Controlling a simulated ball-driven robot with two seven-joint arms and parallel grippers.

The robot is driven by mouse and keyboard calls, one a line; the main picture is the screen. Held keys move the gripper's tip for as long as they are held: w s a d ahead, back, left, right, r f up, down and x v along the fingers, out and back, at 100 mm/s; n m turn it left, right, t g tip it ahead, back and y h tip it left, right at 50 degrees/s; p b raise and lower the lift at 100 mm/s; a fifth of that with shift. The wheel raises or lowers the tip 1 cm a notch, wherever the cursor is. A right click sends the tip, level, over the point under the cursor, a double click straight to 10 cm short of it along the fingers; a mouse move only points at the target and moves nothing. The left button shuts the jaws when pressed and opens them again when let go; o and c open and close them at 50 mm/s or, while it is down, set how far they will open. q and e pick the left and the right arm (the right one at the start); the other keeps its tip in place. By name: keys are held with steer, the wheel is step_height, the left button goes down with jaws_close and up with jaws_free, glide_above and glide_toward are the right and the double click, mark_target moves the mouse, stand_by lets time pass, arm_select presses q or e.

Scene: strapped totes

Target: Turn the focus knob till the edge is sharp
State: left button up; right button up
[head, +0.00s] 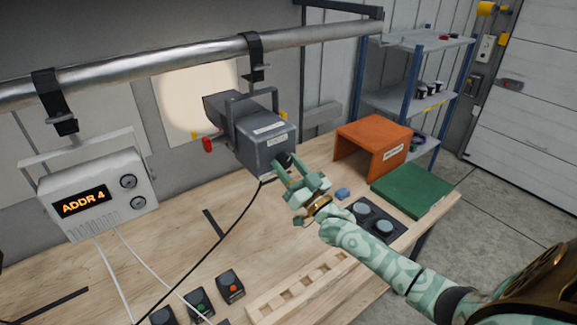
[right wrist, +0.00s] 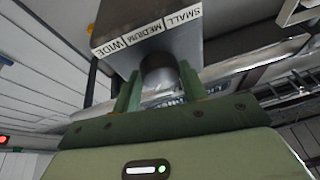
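A grey box-shaped lamp (head: 265,140) hangs from the overhead rail by a black clamp. A dark round knob (head: 284,160) sits low on its near face. It shows larger in the right wrist view (right wrist: 158,72), below labels reading SMALL, MEDIUM and WIDE. My right gripper (head: 288,168) reaches up to it, with one finger on each side; in the wrist view both fingers (right wrist: 158,85) appear against the knob. A pale bright patch (head: 185,105) is on the wall behind the lamp; its edge is too small to judge. My left gripper is out of view.
A white unit (head: 97,195) reading ADDR 4 hangs left. An orange open box (head: 372,140), green board (head: 412,190) and dark knob panel (head: 378,220) are right. A slotted wooden strip (head: 310,290) lies in front. A black cable (head: 215,245) crosses the bench.

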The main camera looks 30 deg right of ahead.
steer(key=m, duration=0.1)
steer(key=m+h+p, duration=0.2)
steer(key=shift+a+r+m, duration=0.1)
steer(key=shift+r+m, duration=0.15)
steer(key=shift+m, duration=0.15)
steer(key=shift+f+m+h+p, duration=0.2)
steer(key=shift+m+h+p, duration=0.35)
steer(key=shift+m, duration=0.55)
steer(key=o, duration=1)
steer(key=shift+c, duration=0.2)
steer(key=shift+f, duration=0.1)
steer(key=b+v, duration=0.4)
steer(key=v, duration=1.2)
steer(key=shift+s+f, duration=0.1)
steer(key=shift+f, duration=0.05)
